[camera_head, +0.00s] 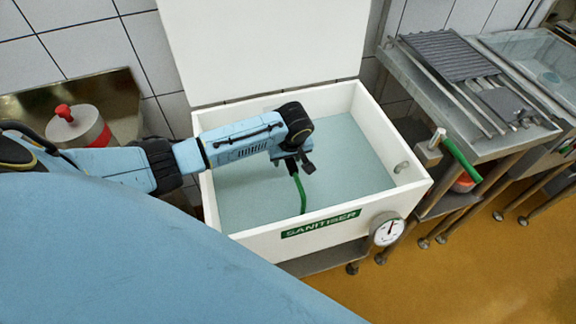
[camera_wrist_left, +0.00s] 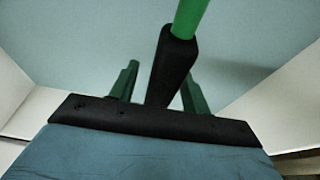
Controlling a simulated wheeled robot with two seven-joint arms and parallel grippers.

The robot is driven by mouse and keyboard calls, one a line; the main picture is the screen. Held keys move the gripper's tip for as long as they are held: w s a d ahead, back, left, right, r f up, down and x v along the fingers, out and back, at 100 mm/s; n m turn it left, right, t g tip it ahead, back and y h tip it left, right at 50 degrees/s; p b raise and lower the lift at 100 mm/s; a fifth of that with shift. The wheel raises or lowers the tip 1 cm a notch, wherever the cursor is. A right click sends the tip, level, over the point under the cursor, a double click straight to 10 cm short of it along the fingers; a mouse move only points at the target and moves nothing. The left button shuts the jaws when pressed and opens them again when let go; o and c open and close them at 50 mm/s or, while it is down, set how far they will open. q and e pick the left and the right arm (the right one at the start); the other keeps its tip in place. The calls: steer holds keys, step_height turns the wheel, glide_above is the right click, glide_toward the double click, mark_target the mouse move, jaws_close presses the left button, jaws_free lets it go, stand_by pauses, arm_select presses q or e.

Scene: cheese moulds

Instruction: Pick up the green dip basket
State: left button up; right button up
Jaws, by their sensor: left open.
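The green dip basket shows only as a green handle (camera_head: 301,194) that rises from the pale blue liquid in the white sanitiser tank (camera_head: 250,244). Any basket body below is not visible. My left gripper (camera_head: 305,168) is over the tank at the top of this handle. In the left wrist view, the handle's black grip (camera_wrist_left: 172,62) lies between the two green fingers of my gripper (camera_wrist_left: 158,88), with the green rod (camera_wrist_left: 189,17) beyond. The fingers are apart, with gaps beside the grip. My right gripper is not in view.
The tank's white lid (camera_head: 265,45) stands open behind. A dial gauge (camera_head: 388,229) is on its front right corner. A metal bench (camera_head: 430,85) with grey racks and a green lever (camera_head: 460,158) stand right.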

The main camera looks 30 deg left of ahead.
arm_select(q)
jaws_close()
steer(key=shift+r, duration=0.1)
stand_by(0.3)
